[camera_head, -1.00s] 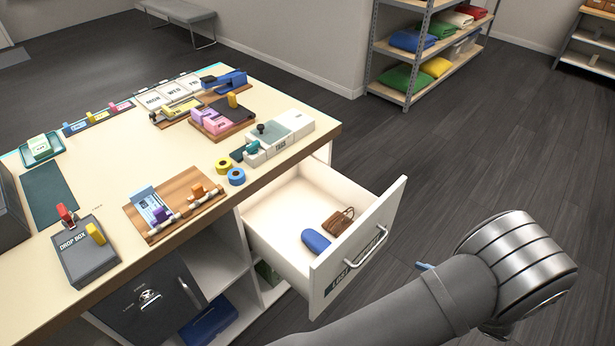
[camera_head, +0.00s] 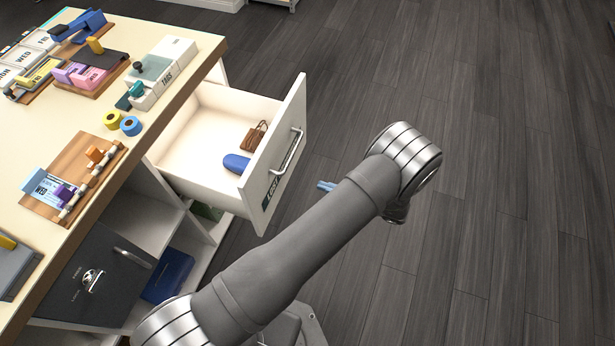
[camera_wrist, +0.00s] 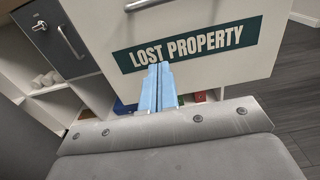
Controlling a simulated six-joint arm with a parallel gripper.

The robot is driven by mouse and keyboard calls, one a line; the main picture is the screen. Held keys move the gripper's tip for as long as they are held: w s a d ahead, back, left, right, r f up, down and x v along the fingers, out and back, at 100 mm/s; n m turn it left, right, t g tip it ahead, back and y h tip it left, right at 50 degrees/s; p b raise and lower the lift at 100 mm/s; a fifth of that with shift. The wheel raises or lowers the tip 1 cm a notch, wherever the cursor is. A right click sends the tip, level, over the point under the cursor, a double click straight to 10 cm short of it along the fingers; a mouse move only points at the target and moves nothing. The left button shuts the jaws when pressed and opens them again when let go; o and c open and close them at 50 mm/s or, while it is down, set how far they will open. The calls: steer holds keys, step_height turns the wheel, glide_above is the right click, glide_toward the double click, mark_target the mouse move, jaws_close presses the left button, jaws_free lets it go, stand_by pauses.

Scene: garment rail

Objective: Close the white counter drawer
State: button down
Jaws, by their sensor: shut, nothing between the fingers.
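The white counter drawer (camera_head: 256,208) stands pulled out from under the counter top. A blue case (camera_head: 237,163) and a brown item (camera_head: 254,137) lie inside it. Its front has a metal bar handle (camera_head: 286,151) and a dark label. In the wrist view the drawer front (camera_wrist: 215,70) fills the upper middle, with the label LOST PROPERTY (camera_wrist: 187,46). My gripper (camera_head: 325,186) is shut and empty, on the outer side of the drawer front. In the wrist view its blue fingers (camera_wrist: 159,84) overlap the label's lower edge; I cannot tell whether they touch the front.
The counter top (camera_head: 60,119) holds a tag box (camera_head: 166,77), tape rolls (camera_head: 131,125) and a wooden board (camera_head: 72,172). A dark safe (camera_head: 92,275) and a blue box (camera_head: 167,276) sit on the shelves below. The dark floor (camera_head: 480,180) to the right is clear.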

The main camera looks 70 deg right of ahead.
steer(key=w, duration=1.3)
steer(key=shift+w, duration=0.1)
steer(key=w, duration=2.6)
steer(key=shift+w, duration=1.25)
steer(key=shift+r, duration=0.1)
steer(key=shift+s+d, duration=0.1)
steer(key=shift+s, duration=0.45)
steer(key=s, duration=1.3)
steer(key=shift+s, duration=0.3)
